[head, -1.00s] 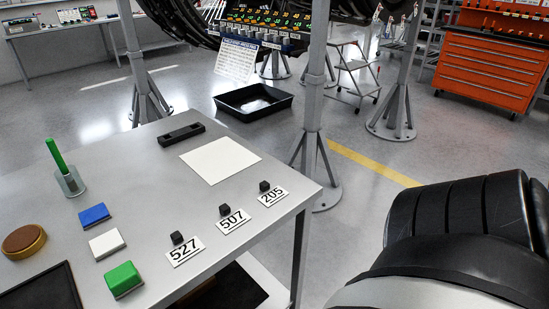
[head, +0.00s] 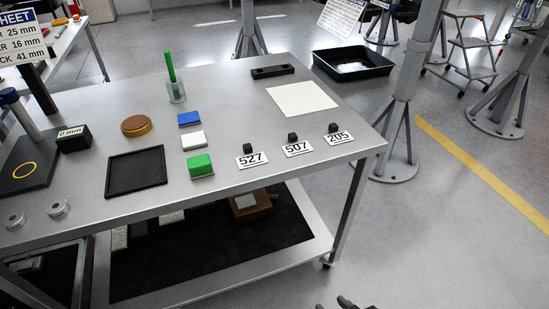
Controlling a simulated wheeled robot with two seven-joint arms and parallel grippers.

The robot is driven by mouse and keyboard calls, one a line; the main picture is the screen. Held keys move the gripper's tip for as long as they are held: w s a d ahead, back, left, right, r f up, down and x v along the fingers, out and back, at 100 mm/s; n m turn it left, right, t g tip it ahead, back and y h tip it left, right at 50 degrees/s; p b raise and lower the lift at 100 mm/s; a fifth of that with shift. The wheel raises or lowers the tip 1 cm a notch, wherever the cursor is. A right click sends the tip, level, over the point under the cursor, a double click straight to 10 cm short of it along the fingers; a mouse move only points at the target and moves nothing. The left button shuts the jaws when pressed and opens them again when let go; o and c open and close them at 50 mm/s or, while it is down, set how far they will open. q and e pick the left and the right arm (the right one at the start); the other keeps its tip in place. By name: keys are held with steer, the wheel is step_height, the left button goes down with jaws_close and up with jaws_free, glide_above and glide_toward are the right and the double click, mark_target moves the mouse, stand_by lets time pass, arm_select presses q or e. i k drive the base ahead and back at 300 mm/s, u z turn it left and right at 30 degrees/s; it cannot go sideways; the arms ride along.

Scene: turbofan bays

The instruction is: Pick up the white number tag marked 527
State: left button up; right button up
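The white number tag marked 527 (head: 251,160) lies on the grey metal table near its front edge, with a small black block (head: 248,148) at its back edge. To its right lie similar tags marked 507 (head: 297,149) and 205 (head: 339,138), each with a black block. My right gripper (head: 333,304) shows only as small dark tips at the bottom edge, in front of the table and apart from the tags. Whether it is open or shut is unclear. My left gripper is not in view.
On the table (head: 230,110), a green block (head: 200,166), white block (head: 193,141) and blue block (head: 190,119) stand left of the tags. A black tray (head: 136,171) lies farther left. A white sheet (head: 302,99) lies behind the tags. Open floor is at the right.

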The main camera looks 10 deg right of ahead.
mark_target(250, 159)
steer(key=i, duration=0.5)
steer(key=k, duration=0.55)
steer(key=u, duration=0.55)
steer(key=i, duration=0.4)
steer(key=u, duration=0.4)
